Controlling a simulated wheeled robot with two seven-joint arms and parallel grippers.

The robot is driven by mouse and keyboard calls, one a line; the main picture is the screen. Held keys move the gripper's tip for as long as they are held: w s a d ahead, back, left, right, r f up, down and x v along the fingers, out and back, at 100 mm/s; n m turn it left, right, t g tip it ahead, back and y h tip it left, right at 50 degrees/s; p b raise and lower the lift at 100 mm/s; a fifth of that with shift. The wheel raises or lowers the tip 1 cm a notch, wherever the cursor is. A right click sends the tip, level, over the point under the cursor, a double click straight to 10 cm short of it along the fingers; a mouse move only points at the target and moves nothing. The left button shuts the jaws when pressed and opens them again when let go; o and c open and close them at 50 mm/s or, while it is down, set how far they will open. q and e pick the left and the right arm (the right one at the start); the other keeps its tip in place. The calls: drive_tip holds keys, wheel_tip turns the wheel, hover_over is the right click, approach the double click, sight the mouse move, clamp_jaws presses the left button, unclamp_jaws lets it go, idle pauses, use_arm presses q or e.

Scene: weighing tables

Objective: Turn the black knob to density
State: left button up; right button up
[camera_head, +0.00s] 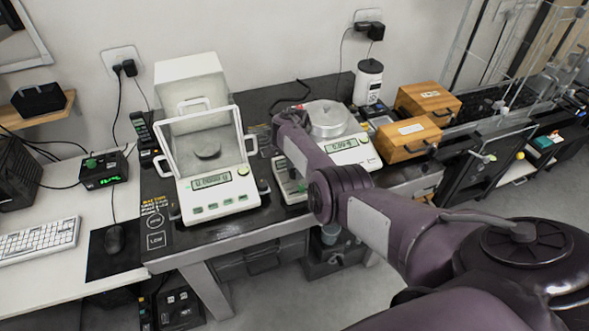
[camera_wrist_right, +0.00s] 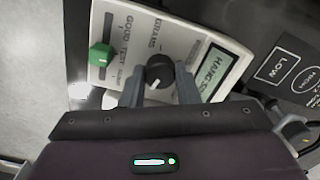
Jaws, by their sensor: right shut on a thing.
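In the right wrist view, the black knob (camera_wrist_right: 159,70) sits on a white panel between a green control and a small display. A white mark on the knob points down and slightly left in the picture. My right gripper (camera_wrist_right: 160,84) is shut on the knob, with one finger at each side. Printed words run around the knob; I cannot make out a density label. In the head view my right arm reaches across to the white instrument (camera_head: 290,182) at the table's front, and hides the knob and the fingers. My left gripper is not in view.
The green control (camera_wrist_right: 101,55) and the display (camera_wrist_right: 216,72) are close beside the knob. In the head view a balance with a glass shield (camera_head: 208,185) stands left of my arm. Another balance (camera_head: 350,151) stands behind it, with wooden boxes (camera_head: 408,138) to the right.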

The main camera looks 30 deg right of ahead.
drive_tip(key=shift+w+d+r, duration=0.1)
drive_tip(key=shift+w+r, duration=0.05)
drive_tip(key=o, duration=1)
drive_tip(key=shift+c, duration=0.2)
wheel_tip(320, 180, up, 8)
drive_tip(key=shift+f+p, duration=0.2)
drive_tip(key=shift+p, duration=0.55)
